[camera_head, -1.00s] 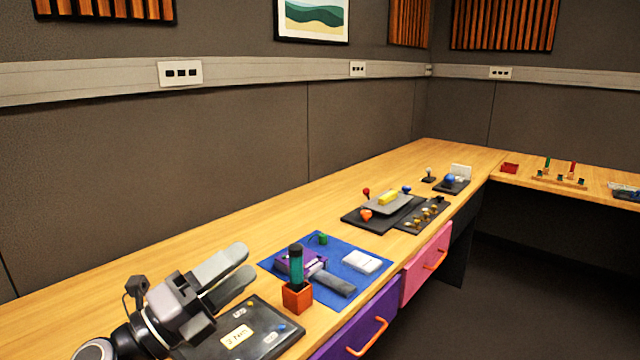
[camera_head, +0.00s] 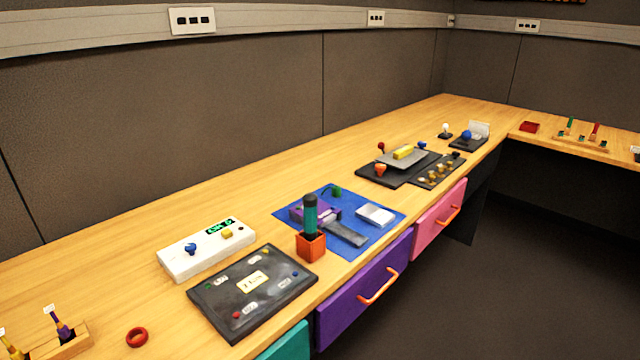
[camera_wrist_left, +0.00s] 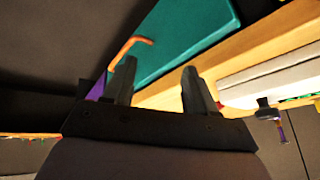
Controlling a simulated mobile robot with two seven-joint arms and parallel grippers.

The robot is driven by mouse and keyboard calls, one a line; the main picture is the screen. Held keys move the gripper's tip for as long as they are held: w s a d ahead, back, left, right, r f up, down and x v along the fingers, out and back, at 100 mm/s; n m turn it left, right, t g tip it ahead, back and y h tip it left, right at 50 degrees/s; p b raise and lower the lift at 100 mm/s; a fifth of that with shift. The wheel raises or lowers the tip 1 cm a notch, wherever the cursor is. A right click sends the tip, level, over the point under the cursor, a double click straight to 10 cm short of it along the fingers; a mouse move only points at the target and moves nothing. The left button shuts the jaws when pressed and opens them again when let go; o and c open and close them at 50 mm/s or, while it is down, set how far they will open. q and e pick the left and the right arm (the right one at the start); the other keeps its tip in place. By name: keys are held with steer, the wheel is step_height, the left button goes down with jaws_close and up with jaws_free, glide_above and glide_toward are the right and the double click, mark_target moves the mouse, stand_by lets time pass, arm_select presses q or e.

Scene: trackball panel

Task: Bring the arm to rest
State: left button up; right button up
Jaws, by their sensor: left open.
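My left gripper (camera_wrist_left: 158,75) shows only in the left wrist view, with its two fingers apart and nothing between them. A teal drawer front (camera_wrist_left: 190,35) with an orange handle (camera_wrist_left: 130,48) lies beyond the fingertips, and the wooden desk edge (camera_wrist_left: 240,65) runs beside it. I cannot tell the exact gap from the fingers to the drawer. No arm shows in the head view. The trackball panel, with a blue ball (camera_head: 467,135) on a dark base, stands near the far end of the desk. My right gripper is in neither view.
The desk (camera_head: 130,265) holds a white box (camera_head: 205,250), a black panel (camera_head: 225,310), an orange holder (camera_head: 311,247) and a blue mat (camera_head: 365,240). Purple (camera_head: 350,305) and pink (camera_head: 425,232) drawers line the front. Floor space at right is clear.

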arm_select(q)
steer(key=s+f+g, duration=0.1)
steer(key=s+g, duration=0.1)
steer(key=s, duration=0.4)
steer(key=w+d+f+t+h, duration=0.2)
steer(key=w+f+t, duration=0.4)
steer(key=f, duration=0.4)
steer(key=shift+w+d+t+h, duration=0.3)
steer(key=shift+w+d+h, duration=0.15)
steer(key=shift+d, duration=0.45)
